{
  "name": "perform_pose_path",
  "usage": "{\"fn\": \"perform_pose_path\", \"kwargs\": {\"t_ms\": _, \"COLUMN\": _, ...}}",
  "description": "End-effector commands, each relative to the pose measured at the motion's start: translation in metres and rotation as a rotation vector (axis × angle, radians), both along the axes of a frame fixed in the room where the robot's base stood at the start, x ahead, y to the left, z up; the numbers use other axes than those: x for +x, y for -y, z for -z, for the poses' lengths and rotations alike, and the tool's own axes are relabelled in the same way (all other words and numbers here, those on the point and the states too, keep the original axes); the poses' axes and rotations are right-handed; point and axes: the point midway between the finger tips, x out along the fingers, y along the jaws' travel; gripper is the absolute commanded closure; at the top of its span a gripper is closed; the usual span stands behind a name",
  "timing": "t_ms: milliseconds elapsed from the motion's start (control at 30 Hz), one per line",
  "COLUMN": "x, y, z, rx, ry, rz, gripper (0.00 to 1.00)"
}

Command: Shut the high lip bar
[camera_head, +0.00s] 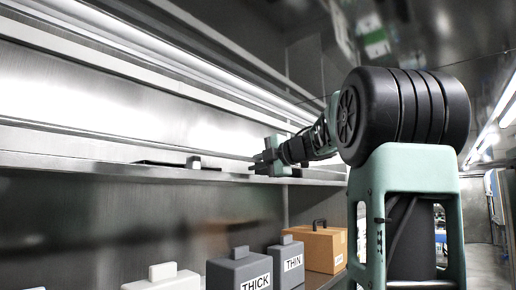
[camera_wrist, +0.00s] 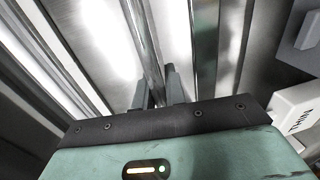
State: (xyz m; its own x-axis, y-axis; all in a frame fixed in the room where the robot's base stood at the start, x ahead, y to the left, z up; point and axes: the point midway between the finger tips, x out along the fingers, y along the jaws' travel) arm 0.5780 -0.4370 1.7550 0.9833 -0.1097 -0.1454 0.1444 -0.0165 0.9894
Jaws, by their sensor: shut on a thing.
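My gripper (camera_head: 264,163) reaches to the front edge of the shelf at its far end. In the wrist view its two dark fingers (camera_wrist: 160,90) stand on either side of a long, thin metal bar (camera_wrist: 142,40) and are shut on it. I take this for the high lip bar. In the head view a long pale bar (camera_head: 90,164) runs along the shelf's front edge, up to my gripper. My fingers hide the part that they hold. I cannot tell how far the bar is swung.
Below the shelf stand a grey box marked THICK (camera_head: 238,272), a grey box marked THIN (camera_head: 286,262), an orange box with a handle (camera_head: 322,248) and a white box (camera_head: 162,279). A flat dark thing with a grey block (camera_head: 193,162) lies on the shelf.

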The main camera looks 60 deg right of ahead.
Motion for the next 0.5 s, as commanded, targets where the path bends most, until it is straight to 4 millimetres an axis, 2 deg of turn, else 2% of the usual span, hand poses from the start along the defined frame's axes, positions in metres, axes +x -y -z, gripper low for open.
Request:
{"fn": "perform_pose_path", "kwargs": {"t_ms": 33, "x": 0.0006, "y": 0.0001, "z": -0.0052, "rx": 0.002, "ry": -0.014, "rz": 0.000, "gripper": 1.00}}
{"fn": "perform_pose_path", "kwargs": {"t_ms": 500, "x": 0.0027, "y": 0.0002, "z": 0.0015, "rx": 0.007, "ry": -0.067, "rz": 0.000, "gripper": 1.00}}
